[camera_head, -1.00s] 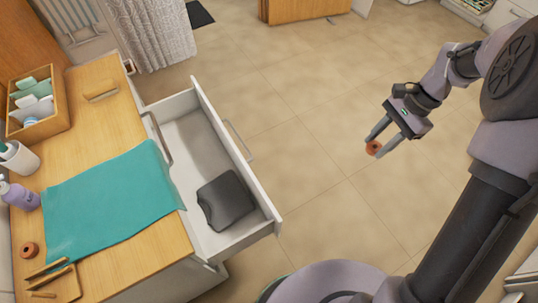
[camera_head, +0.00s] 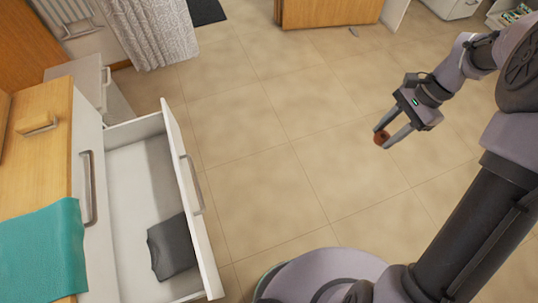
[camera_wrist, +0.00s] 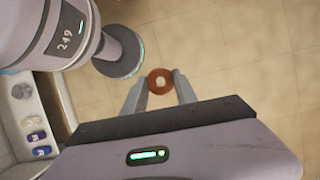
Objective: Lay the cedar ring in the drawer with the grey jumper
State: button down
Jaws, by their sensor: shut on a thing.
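My gripper (camera_head: 389,138) is shut on the cedar ring (camera_head: 381,137), a small reddish-brown ring held at the fingertips above the floor. The ring (camera_wrist: 159,81) also shows between the fingers in the wrist view, its hole facing the camera. The open drawer (camera_head: 128,215) is at the left of the head view, white and pulled out from the cart. The dark grey folded jumper (camera_head: 172,247) lies in its near end. The gripper is well to the right of the drawer, apart from it, with open floor between.
The cart's wooden top (camera_head: 38,110) carries a teal cloth (camera_head: 45,250) and a wooden block with a handle (camera_head: 37,124). A curtain (camera_head: 150,30), a dark mat (camera_head: 205,11) and a wooden cabinet (camera_head: 328,12) are at the back. The middle floor is clear.

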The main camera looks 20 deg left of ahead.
aim_at(167, 196)
jog(key=i+j+u, duration=0.1)
jog(key=i+u, duration=0.15)
jog(key=u, duration=0.2)
jog(key=i+u, duration=0.25)
jog(key=u, duration=0.2)
jog(key=i+u, duration=0.25)
jog(key=u, duration=0.2)
jog(key=i+l+u, duration=0.25)
jog(key=u, duration=0.2)
jog(key=i+l+u, duration=0.2)
jog(key=u, duration=0.25)
